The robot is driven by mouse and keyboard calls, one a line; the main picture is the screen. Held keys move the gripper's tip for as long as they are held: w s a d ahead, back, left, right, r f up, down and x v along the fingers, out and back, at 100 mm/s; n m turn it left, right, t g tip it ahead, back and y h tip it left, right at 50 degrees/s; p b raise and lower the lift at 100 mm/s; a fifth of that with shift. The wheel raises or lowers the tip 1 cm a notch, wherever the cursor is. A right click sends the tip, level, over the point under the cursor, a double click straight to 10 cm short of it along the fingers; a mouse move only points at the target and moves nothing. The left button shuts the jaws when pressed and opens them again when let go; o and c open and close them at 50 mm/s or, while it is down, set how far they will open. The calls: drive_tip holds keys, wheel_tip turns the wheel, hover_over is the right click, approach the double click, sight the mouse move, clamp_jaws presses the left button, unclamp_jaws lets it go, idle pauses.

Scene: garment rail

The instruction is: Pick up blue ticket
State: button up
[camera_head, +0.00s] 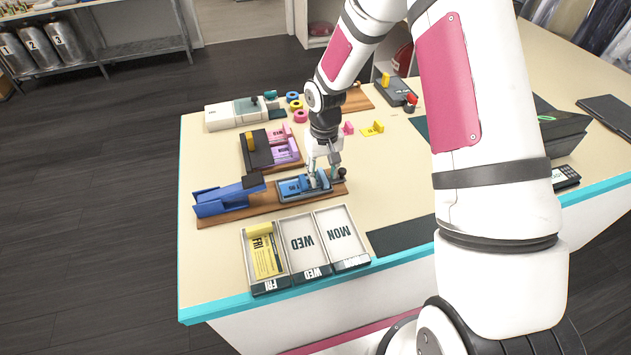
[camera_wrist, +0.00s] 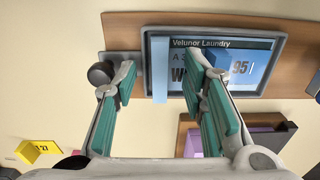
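The blue ticket (camera_head: 290,188) lies in a dark grey-blue tray on a wooden board near the table's left side. In the wrist view the ticket (camera_wrist: 262,68) has a dark header reading "Velunor Laundry" and a pale blue upright tab (camera_wrist: 159,68) near its left end. My gripper (camera_head: 323,172) is down over the right end of the tray. In the wrist view my gripper (camera_wrist: 162,78) is open, with its green-padded fingers apart on either side of the tab. The right finger hides part of the ticket's print.
A blue stapler-like tool (camera_head: 228,196) stands left of the tray, and a black knob (camera_head: 342,172) right of it. A day tray (camera_head: 300,250) marked FRI, WED and MON is in front, with a yellow ticket (camera_head: 263,255) under FRI. Purple and pink tickets (camera_head: 284,150) lie behind.

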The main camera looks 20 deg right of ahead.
drive_tip(key=shift+c, duration=0.5)
drive_tip(key=c, duration=0.8)
drive_tip(key=shift+r, duration=0.1)
wheel_tip(320, 180, up, 15)
idle(0.4)
